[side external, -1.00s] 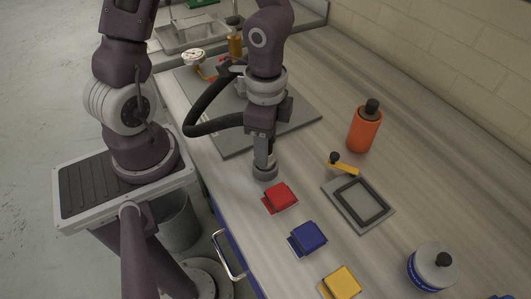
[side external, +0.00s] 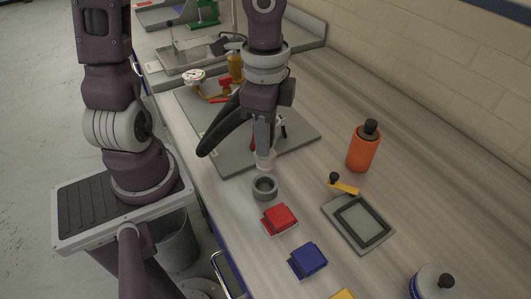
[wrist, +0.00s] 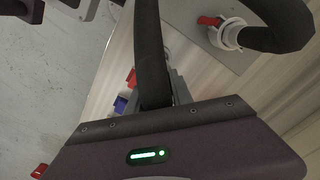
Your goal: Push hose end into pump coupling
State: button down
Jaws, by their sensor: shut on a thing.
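My gripper (side external: 264,147) points down over the bench, shut on the hose end (side external: 265,161), whose pale tip shows just below the fingers. The tip is above a grey ring-shaped holder (side external: 265,187); the side view does not clearly show a gap. The black hose (side external: 222,130) bends out to the left of the gripper; in the wrist view it runs down (wrist: 153,55) to the jaws, which the gripper body hides. A white coupling with a red lever (wrist: 225,36) sits on the grey board, with a dark hose piece beside it. In the side view my gripper partly hides that area.
The grey board (side external: 295,145) lies behind the gripper, with a gauge (side external: 194,76) and brass fitting at its far side. Red (side external: 280,219) and blue (side external: 308,260) blocks stand in front. An orange bottle (side external: 361,149) and a grey framed plate (side external: 359,222) are on the right.

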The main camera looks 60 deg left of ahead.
jog(key=shift+r, duration=0.9)
jog(key=shift+w+r, duration=0.2)
jog(key=shift+w, duration=0.2)
jog(key=w+a+f+n, duration=0.2)
jog(key=w+a+n, duration=0.25)
jog(key=w, duration=0.35)
jog(key=w+a+f+n, duration=0.2)
jog(key=w+a+n, duration=0.25)
jog(key=w, duration=0.25)
jog(key=s+a+r+n, duration=0.1)
jog(key=s+a+r, duration=0.3)
jog(key=a, duration=0.4)
jog(key=s+a+r+n, duration=0.2)
jog(key=a+r, duration=0.3)
jog(key=a, duration=0.4)
jog(key=shift+s+r, duration=0.15)
jog(key=shift+s, duration=0.75)
jog(key=shift+f, duration=2.95)
